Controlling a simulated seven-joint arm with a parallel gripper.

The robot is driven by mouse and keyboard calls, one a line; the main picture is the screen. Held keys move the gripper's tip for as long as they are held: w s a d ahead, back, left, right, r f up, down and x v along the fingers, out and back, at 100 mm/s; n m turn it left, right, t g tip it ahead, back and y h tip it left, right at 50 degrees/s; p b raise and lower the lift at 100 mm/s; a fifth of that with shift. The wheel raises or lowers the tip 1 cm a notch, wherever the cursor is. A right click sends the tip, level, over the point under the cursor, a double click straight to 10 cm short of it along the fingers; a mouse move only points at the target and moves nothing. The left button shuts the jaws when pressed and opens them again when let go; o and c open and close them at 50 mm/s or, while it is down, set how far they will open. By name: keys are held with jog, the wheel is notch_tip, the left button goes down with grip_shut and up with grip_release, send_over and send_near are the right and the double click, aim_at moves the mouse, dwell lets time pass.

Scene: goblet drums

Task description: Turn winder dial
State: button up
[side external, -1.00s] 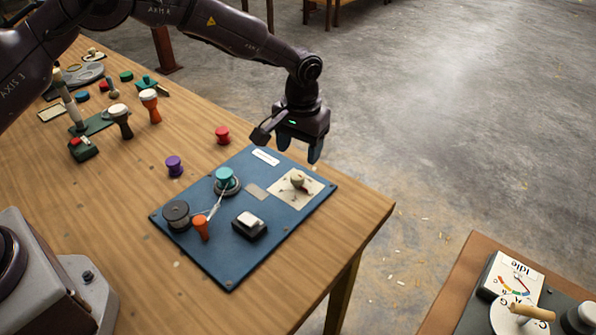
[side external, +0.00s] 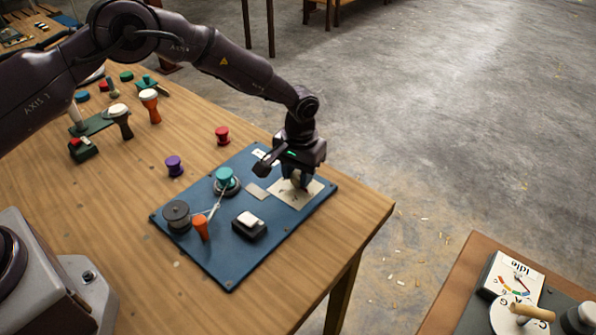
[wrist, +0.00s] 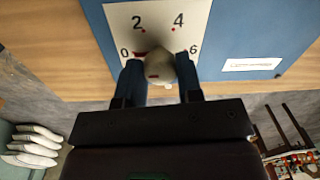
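The winder dial is a pale knob (wrist: 160,69) on a white number plate (side external: 287,194) at the right end of the blue board (side external: 215,258). My gripper (side external: 300,184) is down at this knob and hides most of it in the side view. In the wrist view, my gripper's fingers (wrist: 160,72) stand on either side of the knob, close to it. I cannot tell whether both fingers touch it. The number plate (wrist: 118,20) shows 0, 2, 4 and 6 around the knob, with red dots. A dark red mark shows on the knob.
The table's right edge is close.

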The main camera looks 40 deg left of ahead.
aim_at(298, 177)
jog(key=shift+m, duration=0.4)
jog(key=m, duration=0.5)
jog(key=shift+m, duration=0.3)
jog(key=m, duration=0.5)
jog(key=shift+m, duration=0.3)
jog(key=o, duration=0.9)
jog(key=r, duration=1.3)
jog(key=shift+s+d, duration=0.15)
jog(key=shift+s, duration=0.1)
